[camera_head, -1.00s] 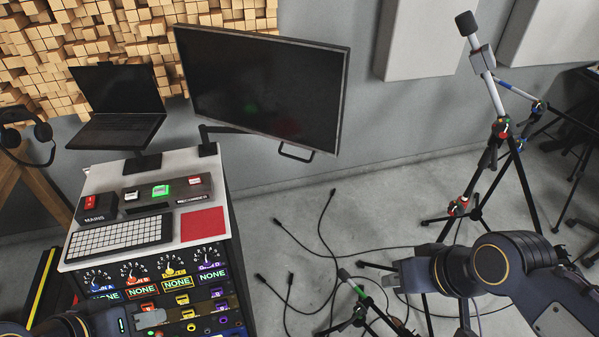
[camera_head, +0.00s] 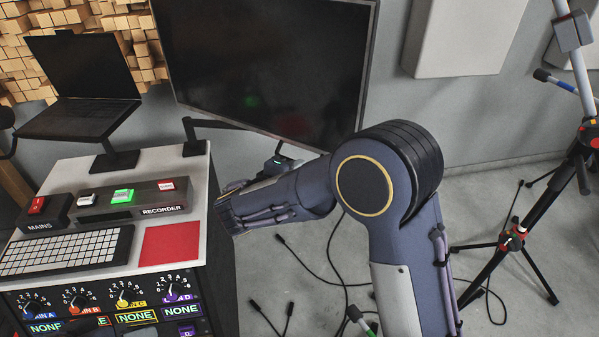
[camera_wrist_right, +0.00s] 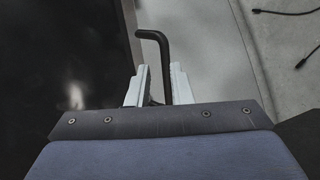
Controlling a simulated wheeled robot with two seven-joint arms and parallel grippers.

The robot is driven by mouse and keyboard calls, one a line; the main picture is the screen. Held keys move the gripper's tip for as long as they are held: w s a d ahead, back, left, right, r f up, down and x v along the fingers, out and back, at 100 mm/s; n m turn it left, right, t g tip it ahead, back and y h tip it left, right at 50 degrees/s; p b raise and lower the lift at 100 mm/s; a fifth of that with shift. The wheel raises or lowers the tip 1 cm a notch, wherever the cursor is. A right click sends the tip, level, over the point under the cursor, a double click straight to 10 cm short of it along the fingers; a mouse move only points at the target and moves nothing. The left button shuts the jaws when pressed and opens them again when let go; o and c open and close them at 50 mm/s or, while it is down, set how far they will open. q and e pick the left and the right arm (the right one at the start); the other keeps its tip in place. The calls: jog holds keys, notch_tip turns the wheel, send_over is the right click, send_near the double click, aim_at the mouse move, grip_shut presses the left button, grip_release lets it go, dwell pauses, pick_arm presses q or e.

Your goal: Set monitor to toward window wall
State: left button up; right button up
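The monitor (camera_head: 265,75) is a large dark screen on a side arm (camera_head: 225,124), hanging beside the console and in front of the grey wall. Its left part is further back than its right. A black bent handle (camera_wrist_right: 163,55) sticks out below the screen; the monitor also fills the left of the right wrist view (camera_wrist_right: 60,60). My right gripper (camera_head: 278,163) is just below the monitor's lower edge. In the wrist view my right gripper (camera_wrist_right: 157,85) has its fingers apart, with the handle between them, close to the right finger. Contact cannot be told. My left gripper is out of view.
The console (camera_head: 205,180) stands at left with a laptop (camera_head: 85,90), keyboard (camera_head: 65,250), red pad (camera_head: 170,243) and knobs. A tripod stand (camera_head: 540,205) is at right. Cables (camera_head: 335,262) lie on the floor. A pale wall panel (camera_head: 465,35) hangs behind.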

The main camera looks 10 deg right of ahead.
jog(key=w+d+f+t, duration=0.1)
jog(key=w+d+f, duration=0.1)
jog(key=w, duration=0.5)
jog(key=shift+d+f+n, duration=0.25)
jog(key=shift+n, duration=0.15)
grip_shut()
